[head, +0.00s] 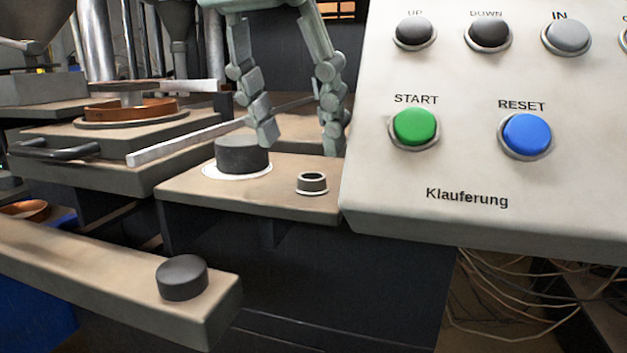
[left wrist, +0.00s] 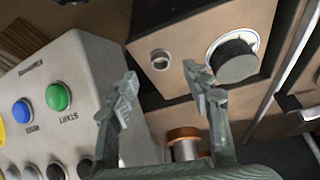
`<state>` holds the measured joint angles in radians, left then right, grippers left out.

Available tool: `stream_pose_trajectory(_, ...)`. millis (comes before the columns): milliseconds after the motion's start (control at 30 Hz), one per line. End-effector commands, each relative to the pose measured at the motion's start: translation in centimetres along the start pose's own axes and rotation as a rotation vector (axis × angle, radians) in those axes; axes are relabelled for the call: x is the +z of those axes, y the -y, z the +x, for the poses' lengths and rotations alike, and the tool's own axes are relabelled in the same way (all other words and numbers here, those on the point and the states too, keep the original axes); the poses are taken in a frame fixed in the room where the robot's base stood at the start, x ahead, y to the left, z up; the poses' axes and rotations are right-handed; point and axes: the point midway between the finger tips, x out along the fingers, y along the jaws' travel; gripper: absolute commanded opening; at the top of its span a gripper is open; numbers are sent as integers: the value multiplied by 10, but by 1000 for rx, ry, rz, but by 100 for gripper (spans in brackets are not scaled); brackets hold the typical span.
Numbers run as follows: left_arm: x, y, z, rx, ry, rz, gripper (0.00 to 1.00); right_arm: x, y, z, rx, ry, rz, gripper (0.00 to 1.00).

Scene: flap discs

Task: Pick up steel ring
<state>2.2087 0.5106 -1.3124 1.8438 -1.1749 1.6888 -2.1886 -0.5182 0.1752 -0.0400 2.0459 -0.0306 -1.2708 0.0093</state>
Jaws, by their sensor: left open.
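The small steel ring (head: 312,183) sits upright on the tan-topped block (head: 230,195), near its right end. It is dark inside with a pale base rim. In the left wrist view the steel ring (left wrist: 160,60) shows beyond and between the fingertips. My left gripper (head: 298,145) comes down from above, behind the ring in the head view, with its fingers spread and nothing between them. In the left wrist view my left gripper (left wrist: 160,76) is also open and apart from the ring. My right gripper is in neither view.
A dark cylinder on a white disc (head: 241,157) stands left of the ring. A control panel (head: 470,165) with START and RESET buttons borders the block on the right. A pale bar (head: 190,143) crosses behind. A black knob (head: 182,277) sits on the front beam.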

Motion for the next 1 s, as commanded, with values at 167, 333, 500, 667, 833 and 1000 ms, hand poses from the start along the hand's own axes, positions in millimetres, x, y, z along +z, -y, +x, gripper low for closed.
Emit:
stream_pose_trajectory(167, 1, 0, 28, 0, 3, 0, 49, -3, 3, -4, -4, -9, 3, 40)
stream_pose_trajectory(333, 0, 0, 46, 0, 1, 0, 49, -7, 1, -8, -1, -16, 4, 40)
stream_pose_trajectory(500, 0, 0, 48, 1, 0, 0, 49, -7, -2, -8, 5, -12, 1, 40)
stream_pose_trajectory(667, 0, 0, 48, 1, 0, 0, 40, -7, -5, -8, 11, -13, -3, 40)
stream_pose_trajectory(833, 0, 0, 48, 1, 0, 0, 19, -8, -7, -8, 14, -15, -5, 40)
stream_pose_trajectory(1000, 0, 0, 48, 1, 0, 0, 13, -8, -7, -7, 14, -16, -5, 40)
